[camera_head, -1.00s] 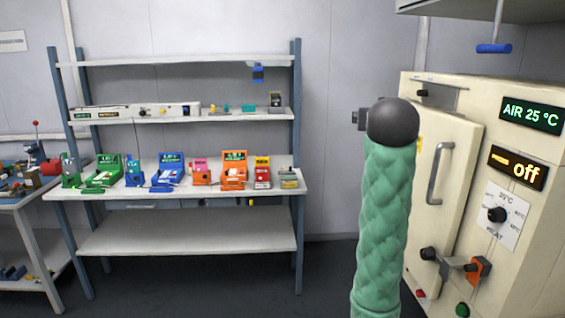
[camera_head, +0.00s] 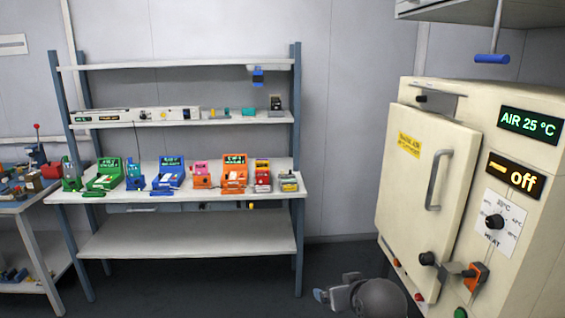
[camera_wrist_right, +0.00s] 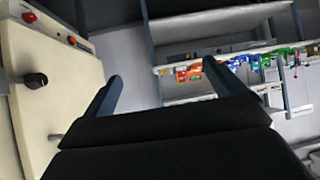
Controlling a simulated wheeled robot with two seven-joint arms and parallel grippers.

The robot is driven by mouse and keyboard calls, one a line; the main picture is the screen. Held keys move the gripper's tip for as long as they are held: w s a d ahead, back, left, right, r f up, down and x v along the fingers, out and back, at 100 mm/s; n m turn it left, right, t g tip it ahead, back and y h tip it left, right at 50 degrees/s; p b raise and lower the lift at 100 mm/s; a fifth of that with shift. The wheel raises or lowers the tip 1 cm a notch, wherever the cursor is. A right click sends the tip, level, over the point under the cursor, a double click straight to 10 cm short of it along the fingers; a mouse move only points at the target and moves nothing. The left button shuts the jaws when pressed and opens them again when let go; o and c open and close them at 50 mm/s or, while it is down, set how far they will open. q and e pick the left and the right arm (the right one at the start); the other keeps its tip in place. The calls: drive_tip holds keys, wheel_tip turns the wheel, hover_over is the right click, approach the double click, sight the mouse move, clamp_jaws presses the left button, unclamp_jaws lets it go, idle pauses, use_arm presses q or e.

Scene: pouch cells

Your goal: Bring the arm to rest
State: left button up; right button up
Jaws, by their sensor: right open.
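My right gripper (camera_wrist_right: 160,85) shows in the right wrist view with its two fingers spread apart and nothing between them. In the head view a grey rounded part of my right arm (camera_head: 378,298) is at the bottom edge, in front of the oven and low. My left gripper is in neither view.
A cream oven (camera_head: 515,205) with a closed door (camera_head: 415,150) stands close on the right; its displays read AIR 25 °C and off. A shelf rack (camera_head: 185,240) with several coloured devices stands at the back. Another bench (camera_head: 20,205) is at far left. Floor between is clear.

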drive_tip(key=s+f+g+p, duration=0.1)
drive_tip(key=s+f+g, duration=0.3)
drive_tip(key=s+f, duration=0.9)
drive_tip(key=s+f+g+p, duration=0.1)
drive_tip(key=s+f+g, duration=0.3)
drive_tip(key=s+f, duration=1)
drive_tip(key=s, duration=0.5)
drive_tip(key=shift+s+f, duration=0.3)
drive_tip(key=shift+s, duration=0.05)
drive_tip(key=shift+a, duration=0.1)
drive_tip(key=shift+s, duration=0.1)
